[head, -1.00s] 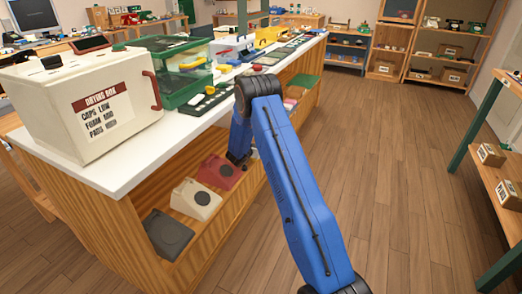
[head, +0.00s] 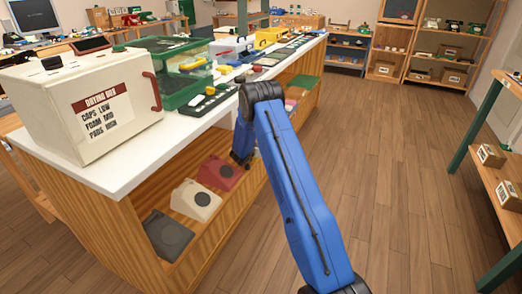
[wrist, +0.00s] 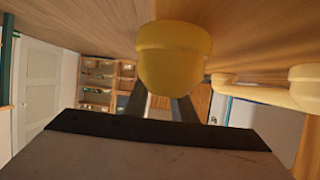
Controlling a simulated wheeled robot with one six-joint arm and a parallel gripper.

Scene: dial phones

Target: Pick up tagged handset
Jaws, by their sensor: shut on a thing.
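In the wrist view a pale yellow handset (wrist: 173,60) fills the top middle, its rounded end toward the camera. My gripper (wrist: 160,104) has its two dark fingers on either side of it, shut on it. Most of the handset's length and any tag on it are hidden. A second yellow rounded handset-like piece (wrist: 268,94) lies to its right, apart from it. In the head view my blue arm reaches down into the open lower shelf of the counter, and the fingers and held handset are hidden there.
The lower shelf holds a dark grey phone base (head: 167,236), a cream one (head: 195,201) and a red one (head: 220,173). The white countertop (head: 120,182) above carries a drying box (head: 85,100) and a green case (head: 180,88). Floor to the right is clear.

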